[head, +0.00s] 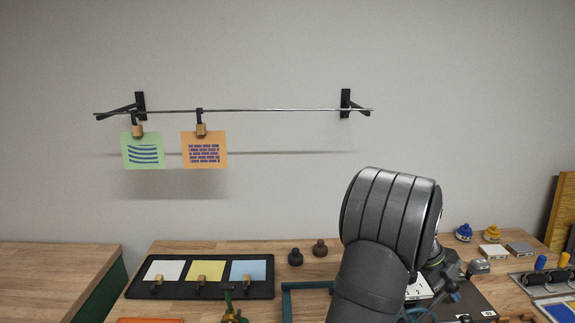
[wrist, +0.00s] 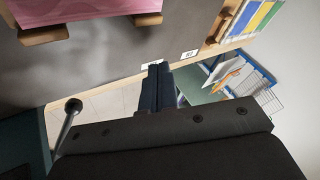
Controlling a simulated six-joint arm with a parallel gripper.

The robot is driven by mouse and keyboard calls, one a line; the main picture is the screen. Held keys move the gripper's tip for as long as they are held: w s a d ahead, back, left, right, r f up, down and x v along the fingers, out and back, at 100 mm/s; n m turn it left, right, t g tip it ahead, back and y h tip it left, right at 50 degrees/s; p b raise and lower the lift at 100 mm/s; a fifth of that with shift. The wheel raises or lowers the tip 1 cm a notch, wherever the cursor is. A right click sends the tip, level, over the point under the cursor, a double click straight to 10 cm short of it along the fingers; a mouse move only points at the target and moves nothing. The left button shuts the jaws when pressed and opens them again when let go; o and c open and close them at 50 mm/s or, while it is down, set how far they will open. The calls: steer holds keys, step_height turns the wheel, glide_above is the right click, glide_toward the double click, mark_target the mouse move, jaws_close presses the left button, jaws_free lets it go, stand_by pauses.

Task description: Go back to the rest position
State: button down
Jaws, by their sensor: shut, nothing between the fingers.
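My gripper (wrist: 160,88) shows in the wrist view with its dark fingers together and nothing between them. In the head view my dark grey arm stands at the right of centre, above the wooden table (head: 215,252), and hides part of it. I cannot make out the fingertips in the head view. A green card (head: 143,151) and an orange card (head: 204,150) hang by clips from the thin metal rail (head: 265,109) on the wall, apart from my arm.
A black tray (head: 203,292) with white, yellow and blue cards lies at the table's left. Blue and yellow pieces (head: 464,232) (head: 491,234) stand at right. In the wrist view, a pink item (wrist: 80,10) and a wire basket (wrist: 268,101) show.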

steer(key=shift+w+a+m+g, duration=0.15)
steer(key=shift+a+m+g, duration=0.15)
steer(key=shift+a+m, duration=0.15)
